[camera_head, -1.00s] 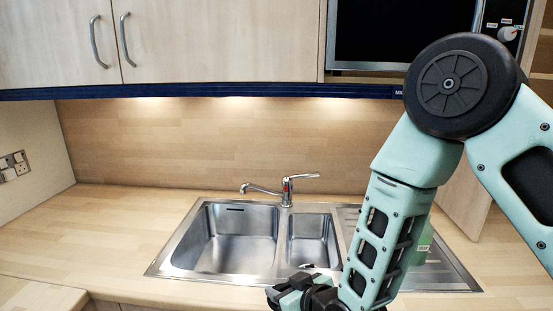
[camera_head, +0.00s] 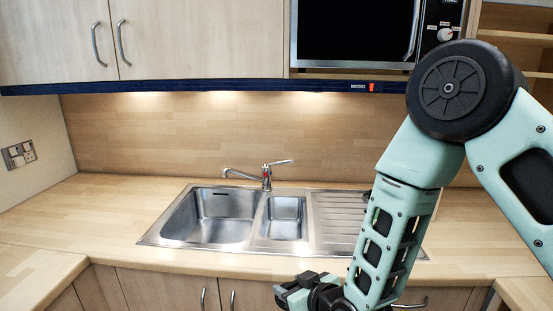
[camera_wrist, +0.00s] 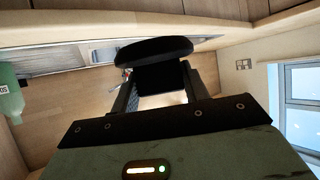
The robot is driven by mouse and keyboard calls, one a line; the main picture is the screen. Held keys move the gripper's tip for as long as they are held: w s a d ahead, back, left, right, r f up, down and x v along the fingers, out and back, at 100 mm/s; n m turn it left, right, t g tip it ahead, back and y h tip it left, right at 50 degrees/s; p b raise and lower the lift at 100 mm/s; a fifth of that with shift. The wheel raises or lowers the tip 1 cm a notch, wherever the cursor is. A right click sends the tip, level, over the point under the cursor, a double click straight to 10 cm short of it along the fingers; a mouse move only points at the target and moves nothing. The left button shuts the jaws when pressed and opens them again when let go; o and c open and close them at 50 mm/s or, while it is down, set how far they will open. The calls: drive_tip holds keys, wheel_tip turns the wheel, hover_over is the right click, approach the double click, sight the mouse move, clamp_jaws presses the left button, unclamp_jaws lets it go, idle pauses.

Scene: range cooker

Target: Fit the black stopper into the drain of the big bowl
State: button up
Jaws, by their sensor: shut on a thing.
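The big bowl (camera_head: 213,215) is the left steel basin of the sink, empty as far as I see. Its drain cannot be made out. My gripper (camera_head: 303,290) is low at the front in the head view, in front of the counter and to the right of the big bowl. In the wrist view my gripper (camera_wrist: 158,82) is shut on the black stopper (camera_wrist: 153,49), whose wide round disc sticks out beyond the fingertips. The stopper is clear of the sink. I cannot tell it apart from the dark gripper in the head view.
The tap (camera_head: 265,175) stands behind the bowls. A small bowl (camera_head: 284,217) and a ribbed drainer (camera_head: 341,215) lie to the right. A green bottle (camera_wrist: 10,95) shows at the wrist view's left edge. The counter (camera_head: 100,215) left of the sink is clear.

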drive_tip(key=w+d+f+m+t+h+b, duration=0.15)
drive_tip(key=d+f, duration=0.25)
drive_tip(key=d, duration=0.5)
drive_tip(key=w+d+f+m+h+b, duration=0.1)
drive_tip(key=w+d+f+m+h, duration=0.15)
drive_tip(key=d, duration=0.75)
drive_tip(key=w+d+f+m+h+b, duration=0.15)
drive_tip(key=d+f, duration=0.25)
drive_tip(key=d, duration=0.5)
drive_tip(key=shift+m+h, duration=0.45)
drive_tip(key=s, duration=0.1)
drive_tip(key=s+r, duration=0.1)
drive_tip(key=s, duration=0.1)
drive_tip(key=s+d, duration=0.1)
drive_tip(key=s, duration=0.1)
drive_tip(key=shift+s+r+p, duration=0.25)
drive_tip(key=shift+r+p, duration=0.05)
drive_tip(key=shift+r, duration=0.1)
drive_tip(key=shift+d, duration=0.1)
